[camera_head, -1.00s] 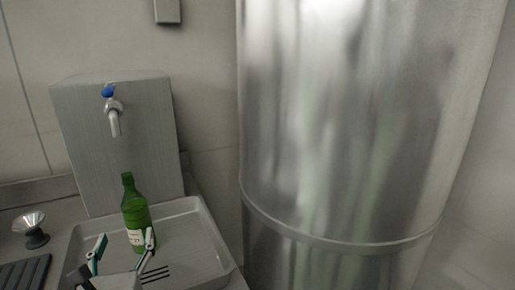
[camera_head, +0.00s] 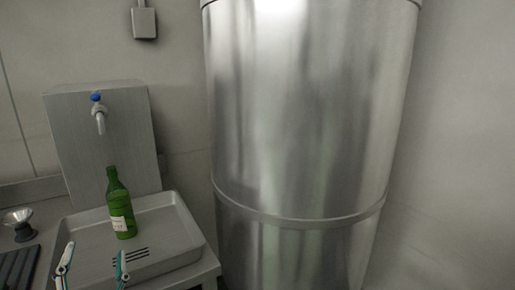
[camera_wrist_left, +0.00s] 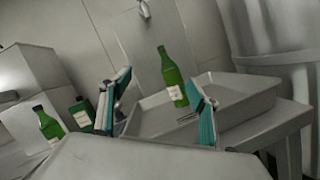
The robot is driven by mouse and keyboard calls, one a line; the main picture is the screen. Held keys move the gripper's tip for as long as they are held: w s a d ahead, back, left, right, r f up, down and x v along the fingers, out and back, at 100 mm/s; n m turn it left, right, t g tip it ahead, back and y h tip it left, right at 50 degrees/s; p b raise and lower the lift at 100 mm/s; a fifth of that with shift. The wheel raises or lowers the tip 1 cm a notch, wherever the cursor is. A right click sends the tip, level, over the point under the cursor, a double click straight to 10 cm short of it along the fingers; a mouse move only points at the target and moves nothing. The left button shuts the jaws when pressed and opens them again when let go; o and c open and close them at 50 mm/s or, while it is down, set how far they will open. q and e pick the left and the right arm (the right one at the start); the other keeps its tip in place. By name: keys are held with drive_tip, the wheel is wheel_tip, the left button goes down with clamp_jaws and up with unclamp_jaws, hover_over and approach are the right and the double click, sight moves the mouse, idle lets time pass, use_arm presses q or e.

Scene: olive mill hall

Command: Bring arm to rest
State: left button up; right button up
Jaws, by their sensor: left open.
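My left gripper (camera_head: 92,266) is at the bottom left of the head view, with its two fingers spread apart and nothing between them. It is in front of a green bottle (camera_head: 120,207) with a pale label, which stands upright in a grey metal tray (camera_head: 178,222). In the left wrist view the open fingers (camera_wrist_left: 160,106) frame the bottle (camera_wrist_left: 172,78) at a distance, apart from it. Most of my left arm is out of the head view. My right gripper shows in neither view.
A tap (camera_head: 98,118) with a blue knob sticks out of a grey block behind the tray. A funnel (camera_head: 20,222) and dark slotted rack (camera_head: 18,268) lie left. A large steel tank (camera_head: 305,120) stands right. More green bottles (camera_wrist_left: 48,126) show in the wrist view.

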use_arm(q)
drive_tip(key=s+d+f+m+h, duration=0.2)
drive_tip(key=d+f+m+h, duration=1.05)
drive_tip(key=m, duration=1.15)
drive_tip(key=s+f+m+g, duration=0.3)
drive_tip(key=f+m, duration=0.1)
drive_tip(key=f, duration=0.5)
drive_tip(key=s+f+m+g+y, duration=0.1)
drive_tip(key=s+f+m+g, duration=0.2)
drive_tip(key=f, duration=0.6)
drive_tip(key=s+f+m+g+y, duration=0.1)
drive_tip(key=s+f+m+g, duration=0.2)
drive_tip(key=f, duration=0.7)
drive_tip(key=s+m, duration=0.2)
drive_tip(key=m, duration=0.1)
drive_tip(key=shift+s+d, duration=0.15)
drive_tip(key=shift+d, duration=0.05)
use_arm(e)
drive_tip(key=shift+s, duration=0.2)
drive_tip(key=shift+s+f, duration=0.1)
